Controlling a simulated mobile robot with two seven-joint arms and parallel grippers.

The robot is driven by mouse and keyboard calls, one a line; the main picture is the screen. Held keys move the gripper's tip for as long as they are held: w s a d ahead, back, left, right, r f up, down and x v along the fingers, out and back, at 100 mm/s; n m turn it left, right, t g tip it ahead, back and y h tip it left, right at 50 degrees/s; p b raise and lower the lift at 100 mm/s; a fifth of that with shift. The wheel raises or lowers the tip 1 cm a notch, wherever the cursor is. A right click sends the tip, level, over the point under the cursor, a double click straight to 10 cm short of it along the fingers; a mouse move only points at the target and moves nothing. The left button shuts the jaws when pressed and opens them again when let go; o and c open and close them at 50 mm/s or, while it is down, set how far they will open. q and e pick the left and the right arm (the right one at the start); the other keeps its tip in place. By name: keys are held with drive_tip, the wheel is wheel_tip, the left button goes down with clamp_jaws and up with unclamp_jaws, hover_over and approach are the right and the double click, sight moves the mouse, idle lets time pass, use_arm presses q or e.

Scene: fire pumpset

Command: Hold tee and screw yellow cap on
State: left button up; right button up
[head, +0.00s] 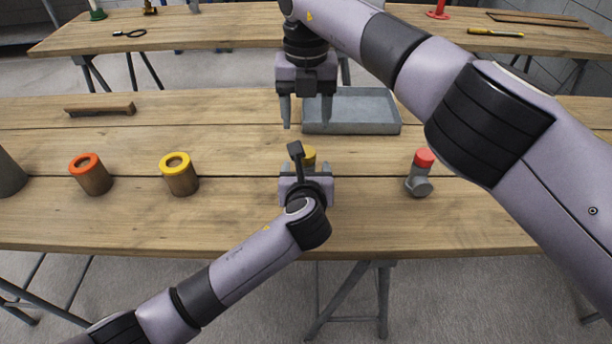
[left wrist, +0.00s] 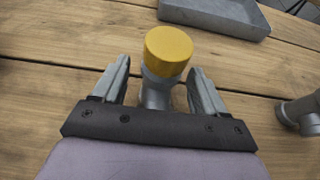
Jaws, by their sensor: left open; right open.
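A grey tee with a yellow cap (left wrist: 168,50) on its top stands upright on the table. In the left wrist view the tee's body (left wrist: 155,92) is between the two fingers of my left gripper (left wrist: 157,85), which is open with gaps on both sides. In the head view the yellow cap (head: 309,156) shows just beyond my left gripper (head: 306,172), which hides most of the tee. My right gripper (head: 306,112) is open and empty, pointing down above the table behind the cap. I cannot tell how tightly the cap sits.
A grey tray (head: 350,128) lies behind. A red-capped tee (head: 420,172) stands to the right. Cylinders with an orange ring (head: 92,174) and a yellow ring (head: 179,174) stand to the left. A brown bar (head: 100,110) lies back left. The table between is clear.

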use_arm(q)
drive_tip(key=shift+w+f, duration=0.25)
drive_tip(key=shift+w, duration=0.35)
